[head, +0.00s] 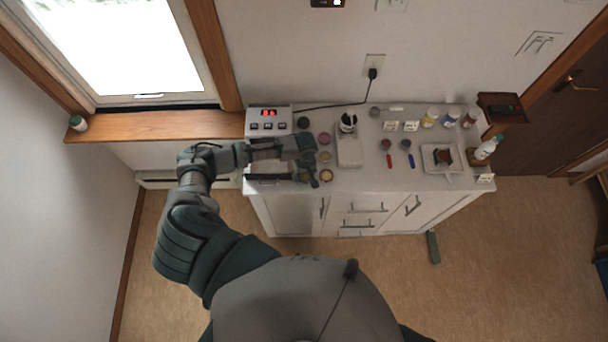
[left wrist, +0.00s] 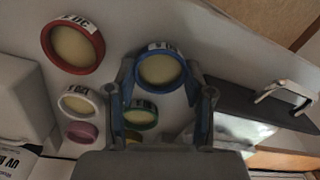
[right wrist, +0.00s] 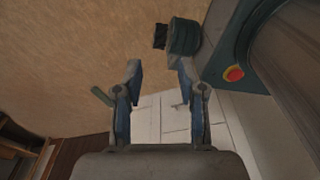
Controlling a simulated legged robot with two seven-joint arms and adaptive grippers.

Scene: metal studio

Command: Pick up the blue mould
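The blue mould (left wrist: 161,70), a round ring with a pale yellowish inside and a label on its rim, shows in the left wrist view. It lies on the white counter between and just ahead of the fingertips of my left gripper (left wrist: 160,72), which are spread apart on either side of it. I cannot tell whether they touch it. In the head view my left gripper (head: 312,161) is over the left part of the counter, and I cannot make out the blue mould there. My right gripper (right wrist: 159,68) is open and empty, with floor and cabinet beyond it.
Red (left wrist: 73,46), white (left wrist: 64,104), green (left wrist: 141,116) and pink (left wrist: 82,133) round pieces lie close by. On the counter (head: 375,180) stand a device with a red display (head: 268,122), several bottles (head: 430,118) and a tray (head: 440,168).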

